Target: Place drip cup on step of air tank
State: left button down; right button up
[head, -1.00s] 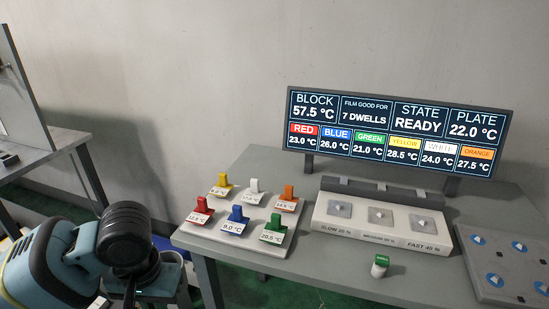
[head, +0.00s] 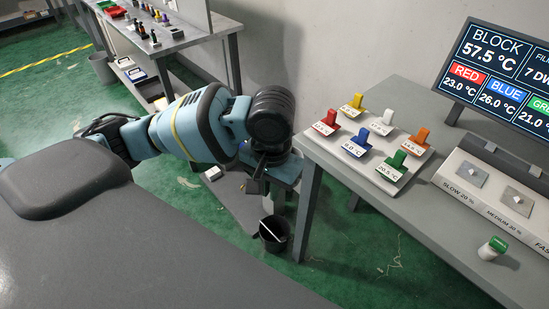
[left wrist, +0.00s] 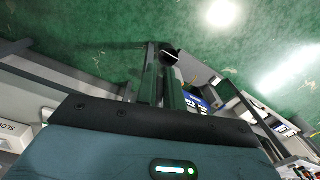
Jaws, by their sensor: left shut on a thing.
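My left gripper (head: 258,181) hangs fingers-down past the left end of the near table, above the floor. In the left wrist view its two dark fingers (left wrist: 161,82) run close together. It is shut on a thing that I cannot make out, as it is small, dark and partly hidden. I cannot pick out a drip cup for certain, and I see no clear air tank or step. My right gripper is in neither view.
The near table (head: 400,215) carries a rack of coloured tabs (head: 385,150), a plate unit (head: 490,190), a green-capped vial (head: 492,248) and a screen (head: 490,75). A black bucket (head: 273,235) stands on the floor below my gripper. Another table (head: 165,38) is behind.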

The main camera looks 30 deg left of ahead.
pick_arm(q)
jog(key=s+f, duration=0.4)
jog(key=f, duration=1)
jog(key=shift+f, duration=0.35)
jog(key=shift+a, duration=0.1)
